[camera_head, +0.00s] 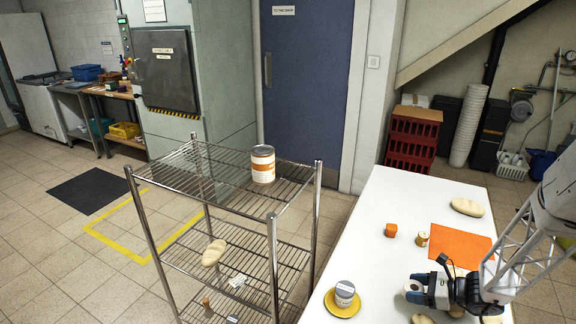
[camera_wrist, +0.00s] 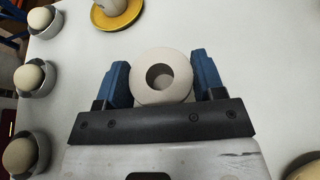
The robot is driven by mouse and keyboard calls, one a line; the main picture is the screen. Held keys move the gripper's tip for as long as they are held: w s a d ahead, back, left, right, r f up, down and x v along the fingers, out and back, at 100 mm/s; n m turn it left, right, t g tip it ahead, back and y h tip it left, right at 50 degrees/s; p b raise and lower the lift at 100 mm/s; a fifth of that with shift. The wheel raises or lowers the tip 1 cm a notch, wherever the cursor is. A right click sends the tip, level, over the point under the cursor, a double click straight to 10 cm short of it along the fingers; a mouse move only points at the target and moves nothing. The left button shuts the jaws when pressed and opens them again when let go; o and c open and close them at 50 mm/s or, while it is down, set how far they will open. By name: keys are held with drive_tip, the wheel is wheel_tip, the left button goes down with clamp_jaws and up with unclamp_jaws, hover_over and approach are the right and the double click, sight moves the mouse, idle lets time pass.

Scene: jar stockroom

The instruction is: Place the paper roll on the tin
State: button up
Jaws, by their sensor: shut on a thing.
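My gripper (camera_head: 416,289) is low over the white table and shut on the white paper roll (camera_head: 412,286). In the wrist view the roll (camera_wrist: 178,91) sits between the two blue fingers (camera_wrist: 160,78), its dark centre hole facing the camera. Whether the roll touches the table is unclear. A tin (camera_head: 263,165) with a white and orange label stands upright on the top shelf of the wire rack, left of and apart from my gripper. Its top shows nothing on it.
The wire rack (camera_head: 190,181) stands left of the white table (camera_head: 385,210). A yellow plate (camera_head: 331,304) with a jar (camera_head: 344,291) lies left of my gripper. An orange mat (camera_head: 462,246), a loaf (camera_head: 467,207) and small containers lie behind. The wrist view shows several cups holding round things (camera_wrist: 30,77).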

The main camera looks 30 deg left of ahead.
drive_tip(key=w+a+r, duration=0.2)
drive_tip(key=a+r, duration=1.7)
drive_tip(key=a, duration=0.4)
drive_tip(key=s+a+r, duration=0.5)
drive_tip(key=a+r, duration=0.4)
drive_tip(key=r, duration=0.1)
drive_tip(key=s+a+r+m+t, duration=0.1)
drive_tip(key=s+a+r, duration=0.4)
drive_tip(key=a+r, duration=0.3)
wheel_tip(320, 180, up, 3)
drive_tip(key=shift+a+r, duration=0.1)
drive_tip(key=shift+a, duration=0.3)
drive_tip(key=shift+a, duration=0.1)
hover_over(264, 150)
drive_tip(key=shift+w+a+f, duration=0.1)
drive_tip(key=shift+a+f, duration=0.05)
drive_tip(key=shift+f, duration=0.65)
drive_tip(key=shift+f, duration=0.1)
drive_tip(key=shift+f, duration=1.65)
